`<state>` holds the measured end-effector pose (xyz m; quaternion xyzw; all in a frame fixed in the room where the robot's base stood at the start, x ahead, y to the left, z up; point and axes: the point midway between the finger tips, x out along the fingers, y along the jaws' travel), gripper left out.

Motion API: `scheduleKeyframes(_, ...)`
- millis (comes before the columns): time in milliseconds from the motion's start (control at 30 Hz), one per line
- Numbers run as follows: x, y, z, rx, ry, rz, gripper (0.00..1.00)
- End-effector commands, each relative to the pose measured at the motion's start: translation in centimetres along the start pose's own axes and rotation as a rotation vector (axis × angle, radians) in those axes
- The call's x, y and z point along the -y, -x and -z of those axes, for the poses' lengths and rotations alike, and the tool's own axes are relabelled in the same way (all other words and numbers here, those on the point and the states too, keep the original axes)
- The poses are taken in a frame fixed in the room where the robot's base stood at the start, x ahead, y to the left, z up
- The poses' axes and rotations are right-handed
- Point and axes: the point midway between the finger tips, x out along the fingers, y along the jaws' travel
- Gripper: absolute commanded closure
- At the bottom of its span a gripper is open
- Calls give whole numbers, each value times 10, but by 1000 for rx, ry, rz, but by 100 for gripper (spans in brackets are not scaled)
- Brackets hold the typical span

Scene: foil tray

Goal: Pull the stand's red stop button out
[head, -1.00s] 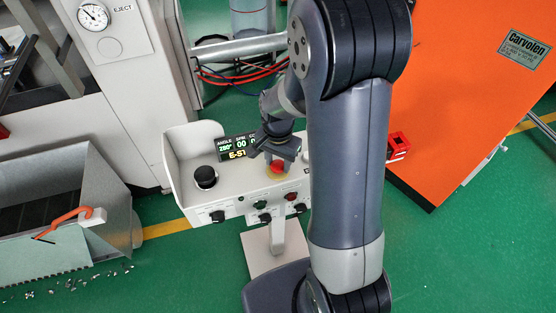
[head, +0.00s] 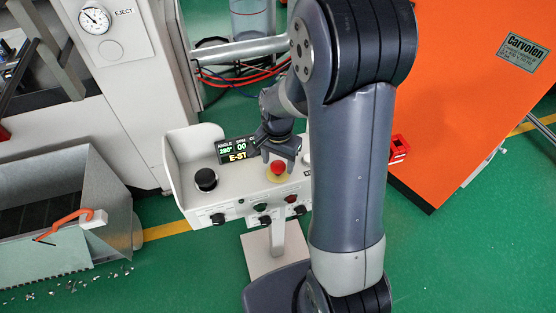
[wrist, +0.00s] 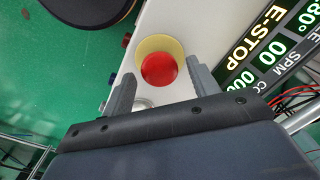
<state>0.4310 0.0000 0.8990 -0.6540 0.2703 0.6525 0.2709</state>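The red stop button (head: 278,167) sits on a yellow base on top of the white control stand (head: 232,192). The wrist view shows the round red button (wrist: 159,70) and its yellow collar (wrist: 148,47) whole and uncovered. My gripper (head: 281,157) is just behind the button in the head view. In the wrist view its two fingers are spread, one on each side of the button's near edge, and a gap shows on both sides. Nothing is held. The stand's display (head: 238,151) reads E-ST, and E-STOP in the wrist view (wrist: 270,45).
A black knob (head: 205,178) stands left of the button, and several small knobs line the stand's front. An orange machine (head: 460,90) is at right, with a small red box (head: 399,149) beside it. A metal chute (head: 100,180) is at left. My arm hides the stand's right end.

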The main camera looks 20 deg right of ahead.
Motion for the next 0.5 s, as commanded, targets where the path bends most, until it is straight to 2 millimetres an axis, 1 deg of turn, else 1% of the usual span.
scheduleKeyframes(300, 0, 1, 0, 1, 0, -1, 40)
scheduleKeyframes(367, 0, 6, 0, 0, 0, 1, 40)
scheduleKeyframes(500, 0, 26, 0, -3, 0, 3, 40)
